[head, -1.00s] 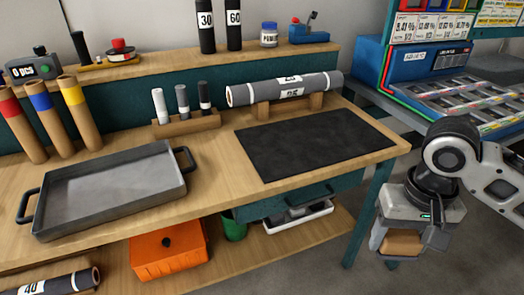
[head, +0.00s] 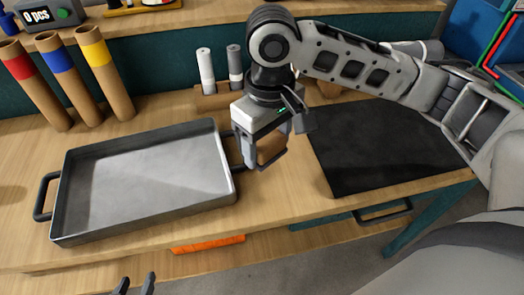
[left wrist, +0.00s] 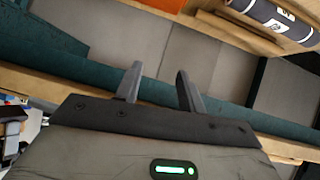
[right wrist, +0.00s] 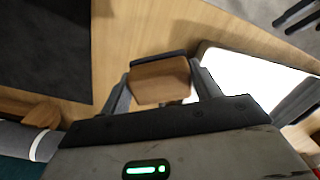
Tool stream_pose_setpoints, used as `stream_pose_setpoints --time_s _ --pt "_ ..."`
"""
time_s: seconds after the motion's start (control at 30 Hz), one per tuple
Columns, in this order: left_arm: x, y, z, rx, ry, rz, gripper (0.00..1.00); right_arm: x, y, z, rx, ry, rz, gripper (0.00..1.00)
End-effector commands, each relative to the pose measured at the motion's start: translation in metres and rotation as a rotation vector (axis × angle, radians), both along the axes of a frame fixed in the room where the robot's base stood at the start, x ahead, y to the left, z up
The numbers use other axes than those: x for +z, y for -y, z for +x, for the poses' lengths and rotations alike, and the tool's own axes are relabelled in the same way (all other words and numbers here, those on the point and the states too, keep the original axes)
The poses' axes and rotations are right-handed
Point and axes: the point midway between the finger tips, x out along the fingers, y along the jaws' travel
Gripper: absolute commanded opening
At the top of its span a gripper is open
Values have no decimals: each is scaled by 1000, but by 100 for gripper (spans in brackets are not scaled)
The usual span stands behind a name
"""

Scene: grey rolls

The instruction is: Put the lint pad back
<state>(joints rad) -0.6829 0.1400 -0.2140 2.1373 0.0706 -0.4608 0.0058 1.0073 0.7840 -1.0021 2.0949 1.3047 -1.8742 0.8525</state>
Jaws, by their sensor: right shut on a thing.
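The lint pad looks like a wooden block with a dark edge (head: 271,148). My right gripper (head: 262,156) is shut on it and holds it over the bench, between the tray and the black mat. The pad also shows between the fingers in the right wrist view (right wrist: 160,82). Whether it touches the bench is unclear. My left gripper (head: 137,285) shows only its fingertips at the bottom edge of the head view. In the left wrist view its fingers (left wrist: 160,88) are apart with nothing between them.
A grey metal tray (head: 145,180) with black handles stands left of the right gripper. The black mat (head: 375,165) lies to the right. A wooden rack with small rolls (head: 206,70) stands behind, partly hidden by my right arm. Tall banded tubes (head: 103,70) stand at back left.

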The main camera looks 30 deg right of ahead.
Motion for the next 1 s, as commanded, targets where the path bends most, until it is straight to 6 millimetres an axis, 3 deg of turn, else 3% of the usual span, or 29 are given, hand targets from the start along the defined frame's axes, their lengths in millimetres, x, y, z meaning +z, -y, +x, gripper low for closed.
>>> stream_pose_setpoints --time_s 0.1,0.3,0.5,0.67,1.0 --pt "3 0 0 -1 0 3 39 19 -18 -27 384 8 13 42" --pt "3 0 -1 -2 -4 9 39 42 -36 -72 1041 17 8 42" --pt "1 -1 -1 -3 -8 12 39 50 -37 -94 1384 14 -3 42" --pt "-7 0 -1 -3 -9 8 39 38 -20 -81 1419 10 -8 42" --pt "-7 3 4 0 16 -23 39 -7 34 -24 1416 9 -4 42"
